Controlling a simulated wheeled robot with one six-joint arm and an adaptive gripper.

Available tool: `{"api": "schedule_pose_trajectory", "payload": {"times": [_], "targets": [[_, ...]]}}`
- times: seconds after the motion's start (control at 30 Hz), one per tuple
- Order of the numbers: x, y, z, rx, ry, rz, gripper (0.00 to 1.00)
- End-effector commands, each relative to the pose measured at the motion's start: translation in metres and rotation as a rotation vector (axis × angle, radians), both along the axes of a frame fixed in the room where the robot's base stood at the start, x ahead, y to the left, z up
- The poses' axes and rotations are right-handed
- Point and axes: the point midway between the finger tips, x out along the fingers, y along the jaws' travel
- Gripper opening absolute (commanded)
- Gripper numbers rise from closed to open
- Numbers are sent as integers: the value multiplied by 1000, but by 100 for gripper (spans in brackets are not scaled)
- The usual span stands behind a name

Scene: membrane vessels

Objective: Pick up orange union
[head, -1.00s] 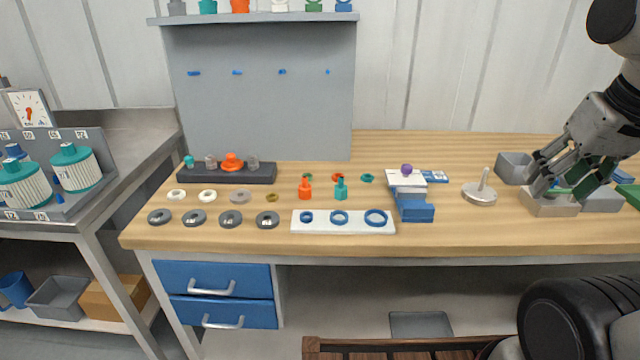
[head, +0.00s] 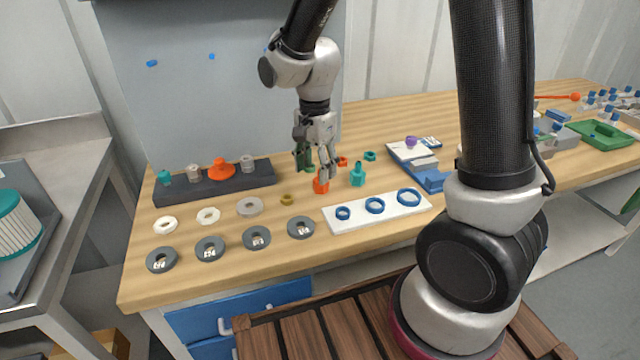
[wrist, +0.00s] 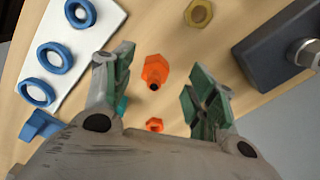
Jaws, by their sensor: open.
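The orange union (head: 321,184) stands on the wooden table, just under the fingers of my gripper (head: 315,170). In the wrist view the orange union (wrist: 155,70) shows between the two green-padded fingers, with clear gaps on both sides. My gripper is open and holds nothing. In the head view the fingers hide part of the union's top. A small orange nut (wrist: 155,125) lies beyond it in the wrist view, nearer the palm, and shows behind the gripper in the head view.
A teal union (head: 358,176) stands right of the orange one. A brass nut (head: 287,199) lies to the left. A white plate (head: 333,224) with blue rings lies in front. A dark rack (head: 255,178) holds fittings, one orange. Grey rings and pale rings lie at front left.

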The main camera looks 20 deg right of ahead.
Motion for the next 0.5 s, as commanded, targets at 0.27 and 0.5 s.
{"api": "schedule_pose_trajectory", "payload": {"times": [0.27,0.5], "targets": [[4,-10,-41,-1,4,1,57],[4,-10,-51,0,-1,1,57]]}}
